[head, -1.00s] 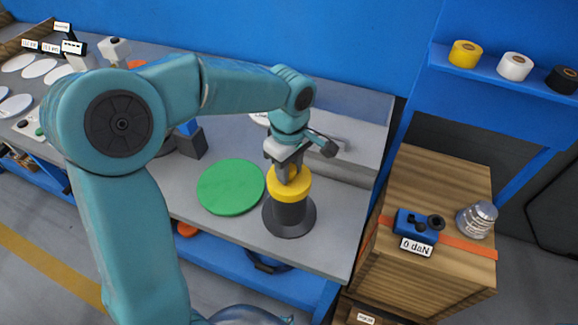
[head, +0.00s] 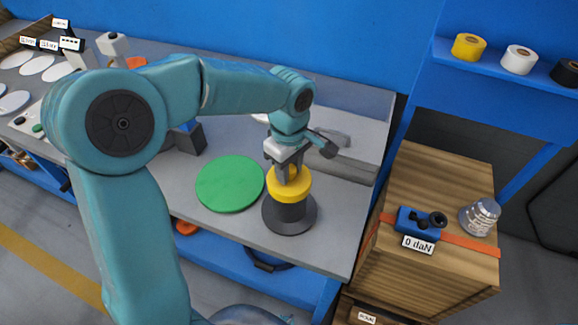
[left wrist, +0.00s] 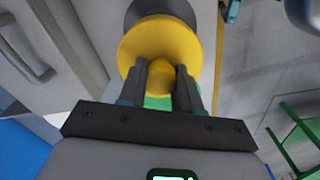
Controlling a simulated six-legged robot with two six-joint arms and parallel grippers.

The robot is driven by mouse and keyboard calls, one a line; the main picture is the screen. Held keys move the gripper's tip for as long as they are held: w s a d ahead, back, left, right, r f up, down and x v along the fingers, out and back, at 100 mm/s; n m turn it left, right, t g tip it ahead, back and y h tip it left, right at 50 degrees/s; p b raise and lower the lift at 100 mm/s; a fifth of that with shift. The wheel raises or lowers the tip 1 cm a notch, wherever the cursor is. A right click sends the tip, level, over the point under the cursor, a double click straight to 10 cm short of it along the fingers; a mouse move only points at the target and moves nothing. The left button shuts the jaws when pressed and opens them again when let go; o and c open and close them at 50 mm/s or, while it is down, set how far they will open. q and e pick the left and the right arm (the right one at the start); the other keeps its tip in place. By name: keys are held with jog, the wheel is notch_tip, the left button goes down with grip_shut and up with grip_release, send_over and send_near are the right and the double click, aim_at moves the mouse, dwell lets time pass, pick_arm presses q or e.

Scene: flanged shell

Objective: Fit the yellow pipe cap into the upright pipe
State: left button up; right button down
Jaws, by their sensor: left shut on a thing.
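The yellow pipe cap (head: 290,187) is a round disc with a knob on top. It sits level at the top of the dark upright pipe (head: 291,212), which stands on a wide round flange near the bench's right end. My left gripper (head: 290,173) points down from above and is shut on the cap's knob. In the left wrist view the cap (left wrist: 161,42) shows beyond the fingers, with its knob between them. The dark pipe (left wrist: 160,9) shows partly behind it. The cap hides the pipe mouth, so I cannot tell how deep it sits. My right gripper is not in view.
A green disc (head: 230,185) lies on the grey bench left of the pipe. Tape rolls stand on the blue shelf (head: 500,84).

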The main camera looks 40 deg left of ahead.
pick_arm(q)
jog(key=shift+f+b, duration=0.7)
jog(key=shift+f, duration=0.2)
jog(key=o, duration=1.1)
jog(key=shift+o, duration=0.2)
jog(key=shift+r, duration=0.15)
notch_tip(320, 180, up, 16)
jog(key=p, duration=0.1)
